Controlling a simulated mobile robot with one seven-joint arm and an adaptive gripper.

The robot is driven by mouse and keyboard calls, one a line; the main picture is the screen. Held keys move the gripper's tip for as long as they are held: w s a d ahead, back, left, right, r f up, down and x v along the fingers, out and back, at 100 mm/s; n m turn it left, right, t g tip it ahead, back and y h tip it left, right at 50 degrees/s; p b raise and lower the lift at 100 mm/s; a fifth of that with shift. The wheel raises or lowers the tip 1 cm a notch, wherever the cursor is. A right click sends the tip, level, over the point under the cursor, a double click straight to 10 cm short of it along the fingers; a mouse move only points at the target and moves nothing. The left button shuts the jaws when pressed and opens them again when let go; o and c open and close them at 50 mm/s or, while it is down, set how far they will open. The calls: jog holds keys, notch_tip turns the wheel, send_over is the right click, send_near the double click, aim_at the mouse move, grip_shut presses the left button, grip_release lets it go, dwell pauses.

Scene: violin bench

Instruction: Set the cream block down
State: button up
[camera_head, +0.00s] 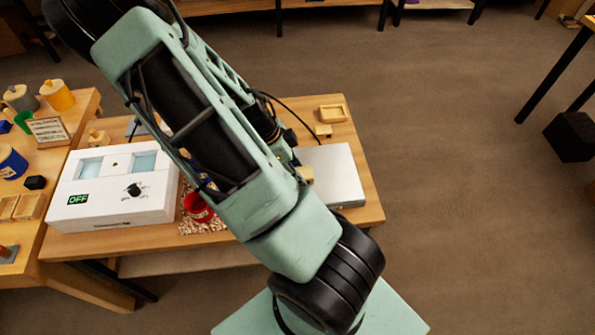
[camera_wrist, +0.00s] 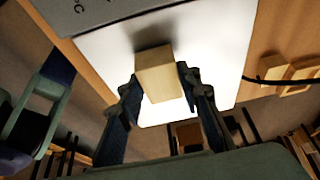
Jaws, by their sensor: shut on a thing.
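The cream block (camera_wrist: 158,72) is between the two fingers of my gripper (camera_wrist: 160,82) in the wrist view. My gripper is shut on it. Behind the block is a pale flat silver slab (camera_wrist: 215,50), and a soft shadow falls on it by the block. I cannot tell whether block and slab touch. In the head view the slab (camera_head: 338,178) lies on the wooden bench (camera_head: 365,203), and a bit of the cream block (camera_head: 306,174) shows beside my arm.
A white box marked OFF (camera_head: 112,190) stands left on the bench, with a red mug (camera_head: 197,207) beside it. A wooden tray (camera_head: 332,114) and a small wooden piece (camera_head: 323,131) lie behind the slab. A black cable (camera_wrist: 265,81) runs near the tray. A cluttered table (camera_head: 48,165) adjoins at left.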

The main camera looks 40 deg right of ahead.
jog(key=shift+f, duration=0.25)
jog(key=o, duration=1.1)
jog(key=shift+o, duration=0.2)
jog(key=v, duration=1.2)
jog(key=shift+r, duration=0.2)
